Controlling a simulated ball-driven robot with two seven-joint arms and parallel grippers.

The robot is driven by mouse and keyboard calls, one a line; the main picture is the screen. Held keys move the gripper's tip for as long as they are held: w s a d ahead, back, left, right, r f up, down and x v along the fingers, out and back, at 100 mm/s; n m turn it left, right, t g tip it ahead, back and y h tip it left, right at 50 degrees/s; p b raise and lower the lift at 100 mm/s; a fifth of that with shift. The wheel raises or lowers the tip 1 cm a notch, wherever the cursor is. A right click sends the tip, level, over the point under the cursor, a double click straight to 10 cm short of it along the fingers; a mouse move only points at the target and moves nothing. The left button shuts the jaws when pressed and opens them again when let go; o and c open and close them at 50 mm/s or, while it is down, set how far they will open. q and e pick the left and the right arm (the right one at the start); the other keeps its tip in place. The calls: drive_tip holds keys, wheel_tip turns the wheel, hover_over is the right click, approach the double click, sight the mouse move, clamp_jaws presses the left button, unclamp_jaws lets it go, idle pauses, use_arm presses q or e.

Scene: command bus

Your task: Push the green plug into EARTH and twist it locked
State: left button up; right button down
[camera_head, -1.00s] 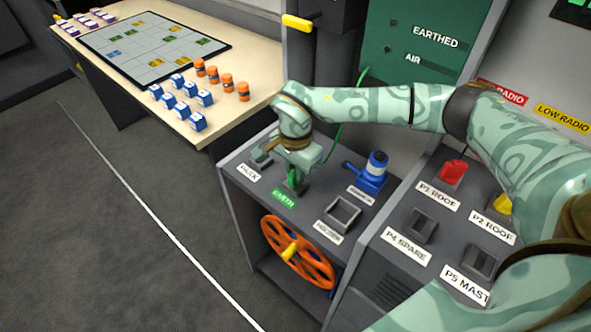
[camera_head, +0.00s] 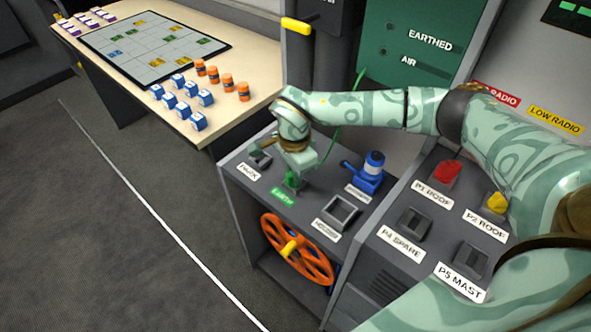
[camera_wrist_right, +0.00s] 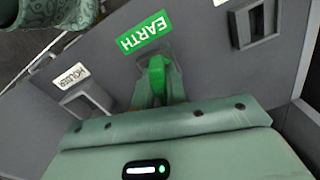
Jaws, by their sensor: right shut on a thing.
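The green plug (camera_head: 291,180) is at the EARTH socket, behind the green EARTH label (camera_head: 283,198) on the grey bench top. My right gripper (camera_head: 295,173) points down over it and is shut on it. In the right wrist view the plug (camera_wrist_right: 158,76) shows just past the gripper body, close to the EARTH label (camera_wrist_right: 143,33). The gripper hides most of the socket, and how deep the plug sits cannot be told. My left gripper is not in view.
A blue device (camera_head: 370,172) stands to the right of the gripper. The empty HOLDER socket (camera_head: 338,211) is in front of it. An orange wheel (camera_head: 296,250) is below the bench front. Red (camera_head: 447,170) and yellow (camera_head: 497,203) plugs sit on the right panel.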

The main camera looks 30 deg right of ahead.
drive_tip(key=shift+f+m, duration=0.1)
drive_tip(key=shift+m, duration=0.4)
drive_tip(key=shift+s+r+m+p, duration=0.1)
drive_tip(key=shift+r+m+p, duration=0.1)
drive_tip(key=shift+m+p, duration=0.7)
drive_tip(key=shift+f+m, duration=0.1)
drive_tip(key=shift+m, duration=0.8)
drive_tip(key=shift+f, duration=0.1)
